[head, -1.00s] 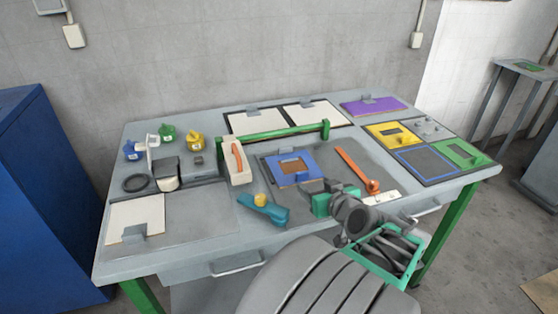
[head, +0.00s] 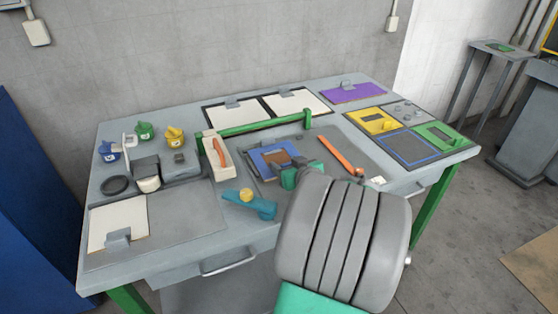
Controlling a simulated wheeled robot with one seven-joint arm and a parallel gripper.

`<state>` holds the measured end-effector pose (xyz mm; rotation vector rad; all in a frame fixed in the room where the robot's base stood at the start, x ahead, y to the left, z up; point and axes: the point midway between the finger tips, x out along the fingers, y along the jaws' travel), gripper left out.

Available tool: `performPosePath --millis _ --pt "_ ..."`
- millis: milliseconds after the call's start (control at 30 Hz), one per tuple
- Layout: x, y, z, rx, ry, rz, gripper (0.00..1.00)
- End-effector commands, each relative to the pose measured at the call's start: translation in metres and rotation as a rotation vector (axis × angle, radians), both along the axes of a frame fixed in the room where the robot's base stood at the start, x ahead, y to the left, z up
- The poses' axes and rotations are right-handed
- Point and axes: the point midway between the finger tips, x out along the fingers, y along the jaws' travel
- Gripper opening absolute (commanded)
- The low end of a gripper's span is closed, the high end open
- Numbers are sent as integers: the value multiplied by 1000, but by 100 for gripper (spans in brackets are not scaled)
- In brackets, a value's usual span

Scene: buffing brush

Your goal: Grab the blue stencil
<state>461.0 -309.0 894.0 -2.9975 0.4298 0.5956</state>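The blue stencil (head: 262,154) is a flat blue frame with a brown opening, lying on the grey work area in the middle of the table in the head view. My gripper (head: 298,174) is at the stencil's near right edge, with its green parts just showing.
An orange-handled tool (head: 340,155) lies right of the stencil. A wooden holder with an orange handle (head: 218,157) and a teal tool (head: 250,204) are on the left. A green bar (head: 260,123) stands behind. A blue-outlined slot (head: 409,147) on the right is empty.

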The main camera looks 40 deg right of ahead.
Motion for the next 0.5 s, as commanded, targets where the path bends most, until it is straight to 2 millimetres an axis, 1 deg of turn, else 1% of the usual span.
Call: performPosePath --millis 33,67,500 --pt "0 -1 0 0 0 -1 50" --pt "-1 -1 0 0 0 -1 48" --pt "-1 -1 0 0 0 -1 12"
